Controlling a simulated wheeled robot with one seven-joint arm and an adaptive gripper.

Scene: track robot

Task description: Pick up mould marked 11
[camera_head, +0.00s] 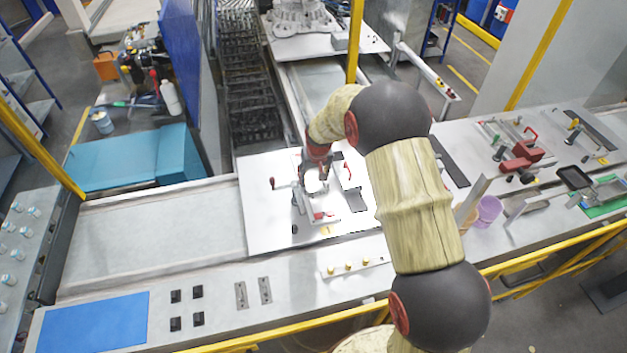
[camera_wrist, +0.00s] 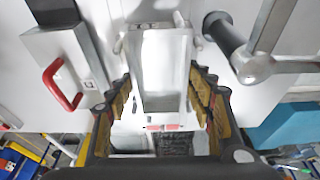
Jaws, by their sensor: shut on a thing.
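In the wrist view, a bright silver-grey metal block (camera_wrist: 165,62), apparently the mould, stands between the ribbed fingers of my gripper (camera_wrist: 163,90). The fingers are shut on its two sides. No number can be read on it. In the head view, my gripper (camera_head: 317,172) points down over the white plate (camera_head: 262,222) in the middle of the bench. The block there is mostly hidden by glare and by my gripper, so I cannot tell whether it touches the plate.
A crank handle (camera_wrist: 232,40) stands close to the right finger in the wrist view. A red handle (camera_wrist: 60,84) on a grey block is at left. In the head view, red blocks (camera_head: 522,155) and a purple cup (camera_head: 488,210) lie right.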

